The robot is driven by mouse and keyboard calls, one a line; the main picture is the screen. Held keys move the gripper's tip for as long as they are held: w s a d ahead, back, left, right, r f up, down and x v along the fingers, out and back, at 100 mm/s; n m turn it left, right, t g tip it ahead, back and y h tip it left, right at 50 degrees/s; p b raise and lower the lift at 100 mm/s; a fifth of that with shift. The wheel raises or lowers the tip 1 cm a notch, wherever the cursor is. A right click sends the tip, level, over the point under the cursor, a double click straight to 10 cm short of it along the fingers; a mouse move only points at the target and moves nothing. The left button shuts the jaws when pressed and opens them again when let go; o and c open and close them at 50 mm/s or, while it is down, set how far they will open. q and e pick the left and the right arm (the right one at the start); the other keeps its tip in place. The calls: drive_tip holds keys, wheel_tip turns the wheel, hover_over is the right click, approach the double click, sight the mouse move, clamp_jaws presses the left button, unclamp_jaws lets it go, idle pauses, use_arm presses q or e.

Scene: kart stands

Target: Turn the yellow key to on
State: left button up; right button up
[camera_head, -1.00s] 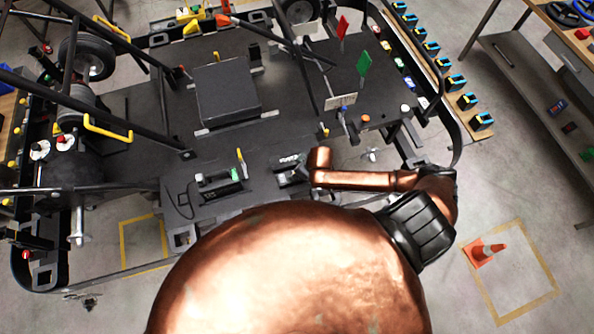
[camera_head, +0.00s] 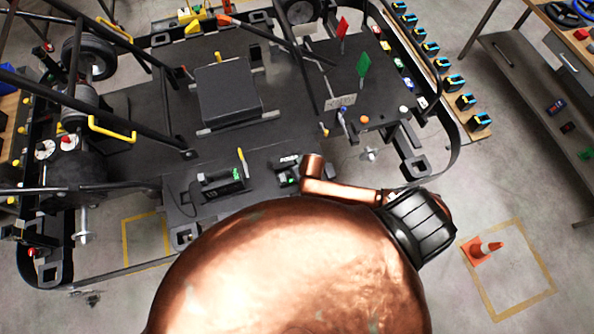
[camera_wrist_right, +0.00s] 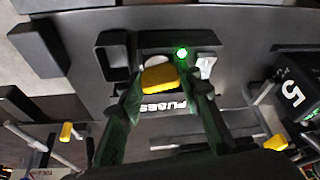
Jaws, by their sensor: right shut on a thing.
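The yellow key (camera_wrist_right: 160,79) is in the right wrist view, on a dark panel labelled FUSES (camera_wrist_right: 162,103). My right gripper (camera_wrist_right: 162,84) has its two dark green fingers on either side of the key and is shut on it. A green light (camera_wrist_right: 181,53) glows on the panel just beyond the key. In the head view the fuse panel (camera_head: 287,162) sits on the kart's near edge. My copper arm hides the key and most of the right gripper there. My left gripper is not in view.
A white switch (camera_wrist_right: 206,66) sits beside the green light. A module with a yellow lever (camera_head: 241,158) stands left of the fuse panel. Dark frame tubes and a black box (camera_head: 228,95) stand on the kart. An orange cone (camera_head: 481,248) is on the floor at right.

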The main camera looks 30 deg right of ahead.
drive_tip(key=shift+m+h, duration=0.4)
drive_tip(key=shift+m, duration=0.6)
drive_tip(key=o, duration=1.2)
drive_tip(key=v, duration=1.2)
